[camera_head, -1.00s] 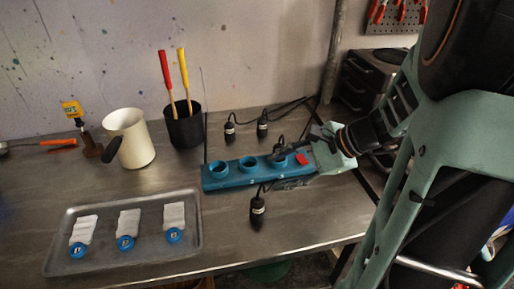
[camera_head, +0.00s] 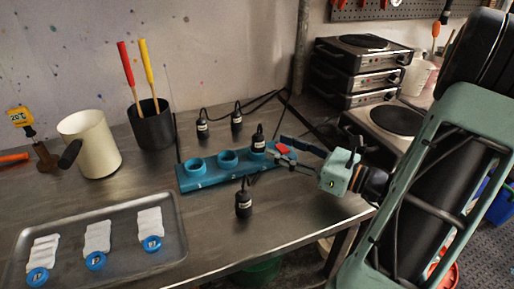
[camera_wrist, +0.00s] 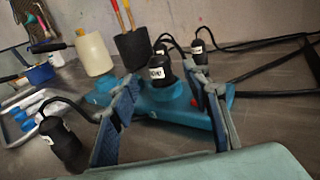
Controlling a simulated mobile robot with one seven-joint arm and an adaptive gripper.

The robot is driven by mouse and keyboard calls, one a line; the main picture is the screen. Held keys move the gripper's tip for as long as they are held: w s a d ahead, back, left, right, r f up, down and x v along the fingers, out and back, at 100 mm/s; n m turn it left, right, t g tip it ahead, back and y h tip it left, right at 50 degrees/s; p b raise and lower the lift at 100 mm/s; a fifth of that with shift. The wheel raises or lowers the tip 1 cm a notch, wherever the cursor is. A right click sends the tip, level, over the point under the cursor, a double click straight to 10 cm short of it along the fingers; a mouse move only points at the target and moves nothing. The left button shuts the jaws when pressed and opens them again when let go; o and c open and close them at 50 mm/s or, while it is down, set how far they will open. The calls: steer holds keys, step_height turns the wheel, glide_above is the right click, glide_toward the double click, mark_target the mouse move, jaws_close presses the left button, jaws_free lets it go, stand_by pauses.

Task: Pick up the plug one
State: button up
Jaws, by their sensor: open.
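Several black plugs with white labels and cords are around a blue socket strip (camera_head: 210,180). One plug (camera_head: 258,138) is upright at the strip's rightmost round socket, close to my gripper (camera_head: 284,152). In the wrist view this plug (camera_wrist: 160,72) shows between the open fingers of my gripper (camera_wrist: 163,88), farther out and apart from the pads. Two plugs stand behind the strip, one on the left (camera_head: 203,126) and one on the right (camera_head: 237,121). Another plug (camera_head: 243,202) is in front of the strip. The label lettering is too small to read surely.
A metal tray (camera_head: 178,240) with white bundles and blue discs is at front left. A cream jug (camera_head: 90,145) and black pot (camera_head: 152,128) with red and yellow handles stand behind. Stacked hotplates (camera_head: 360,70) are at back right. Cords run behind the strip.

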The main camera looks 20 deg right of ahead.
mark_target(263, 140)
steer(key=b+x, duration=0.1)
steer(key=x, duration=0.6)
steer(key=shift+w+a+r, duration=0.15)
steer(key=shift+w+a, duration=0.05)
steer(key=shift+a, duration=0.1)
steer(key=shift+c, duration=0.3)
jaws_close()
steer(key=shift+r, duration=0.1)
